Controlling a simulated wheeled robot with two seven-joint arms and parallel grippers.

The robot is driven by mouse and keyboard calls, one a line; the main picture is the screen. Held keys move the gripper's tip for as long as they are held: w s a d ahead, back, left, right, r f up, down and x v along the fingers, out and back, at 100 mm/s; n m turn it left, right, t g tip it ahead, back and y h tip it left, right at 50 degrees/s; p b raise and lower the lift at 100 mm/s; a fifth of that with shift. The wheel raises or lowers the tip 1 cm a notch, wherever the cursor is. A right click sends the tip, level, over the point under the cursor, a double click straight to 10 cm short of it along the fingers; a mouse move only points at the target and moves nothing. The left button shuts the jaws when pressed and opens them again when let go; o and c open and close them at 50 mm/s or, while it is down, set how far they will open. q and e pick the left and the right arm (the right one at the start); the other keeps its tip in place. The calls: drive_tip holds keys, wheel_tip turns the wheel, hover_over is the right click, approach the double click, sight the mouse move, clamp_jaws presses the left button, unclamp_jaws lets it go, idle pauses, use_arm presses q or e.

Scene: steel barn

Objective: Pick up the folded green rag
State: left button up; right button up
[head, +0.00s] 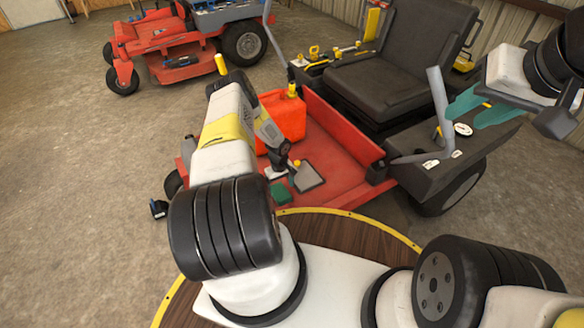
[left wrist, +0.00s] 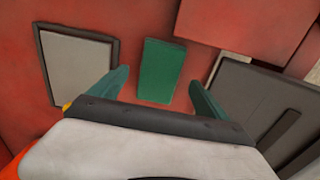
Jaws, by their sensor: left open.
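The folded green rag (head: 281,193) lies flat on the red floor deck of the nearer mower (head: 340,178). In the left wrist view the rag (left wrist: 162,70) is a green rectangle between the two teal fingers, with a gap on each side. My left gripper (left wrist: 159,76) is open and empty, pointing down at the rag; in the head view it (head: 284,174) is just beyond the rag, its fingers mostly hidden. My right gripper (head: 482,108) is open and empty over the mower's right side, far from the rag.
A grey pad (head: 309,178) with a dark frame lies on the deck beside the rag. A red fuel can (head: 284,117) stands behind my left forearm. The mower's black seat (head: 385,80) and grey levers (head: 438,100) rise to the right. Another red mower (head: 185,45) stands farther back.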

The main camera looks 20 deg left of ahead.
sight(280, 193)
use_arm(q)
wheel_tip(280, 193, down, 3)
drive_tip(key=shift+f, duration=0.2)
drive_tip(key=shift+c, duration=0.2)
drive_tip(key=c, duration=1.6)
drive_tip(key=shift+r, duration=0.1)
drive_tip(key=shift+r, duration=0.1)
drive_tip(key=shift+r, duration=0.3)
drive_tip(key=r, duration=0.2)
drive_tip(key=s, duration=0.1)
drive_tip(key=shift+d+r, duration=0.35)
drive_tip(key=shift+r, duration=0.05)
drive_tip(key=s+d, duration=0.2)
drive_tip(key=s, duration=0.2)
drive_tip(key=s+d+r, duration=0.1)
drive_tip(key=s+d, duration=0.1)
drive_tip(key=s, duration=0.3)
drive_tip(key=s+d, duration=0.2)
drive_tip(key=s, duration=0.2)
drive_tip(key=shift+s+d+r, duration=0.15)
drive_tip(key=shift+s, duration=0.1)
